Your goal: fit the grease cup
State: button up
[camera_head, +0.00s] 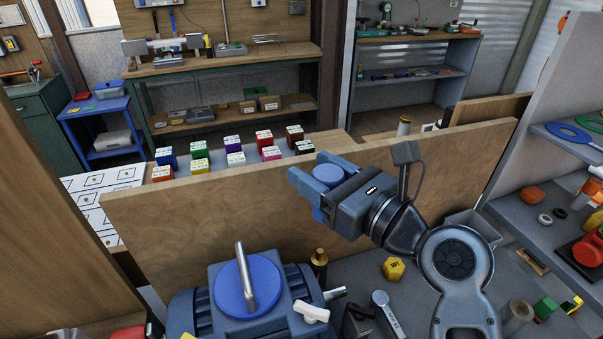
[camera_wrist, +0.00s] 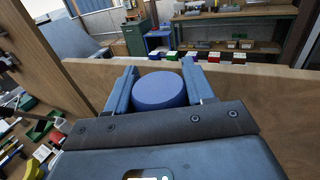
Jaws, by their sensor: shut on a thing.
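A blue round cup, which looks like the grease cup (camera_head: 328,174), is between the fingers of my gripper (camera_head: 312,178). In the wrist view the blue cup (camera_wrist: 160,91) shows its flat round top, and the fingers of my gripper (camera_wrist: 158,74) press on its two sides. Its underside is hidden. My gripper holds it in the air near the wooden panel, above and to the right of a blue machine (camera_head: 195,308). The machine has a round blue lid (camera_head: 247,288) with a metal bar handle. A brass fitting (camera_head: 319,264) stands upright beside it.
A tall wooden panel (camera_head: 200,220) stands behind the machine. A yellow block (camera_head: 394,269) and a wrench-like tool (camera_head: 383,303) lie on the grey bench. Shelves (camera_head: 560,160) with loose parts stand at the right. Several coloured boxes (camera_head: 235,158) stand beyond the panel.

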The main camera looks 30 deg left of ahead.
aim_at(314, 212)
jog(key=shift+w+a+f, duration=0.1)
jog(key=shift+a+f, duration=0.1)
jog(key=shift+f, duration=0.45)
jog(key=shift+a+f, duration=0.15)
jog(key=shift+f, duration=0.45)
jog(key=shift+d, duration=0.1)
jog(key=shift+f+b, duration=1.6)
jog(key=shift+f, duration=1.3)
jog(key=shift+f+b, duration=0.5)
jog(key=shift+f, duration=0.6)
jog(key=shift+p, duration=0.45)
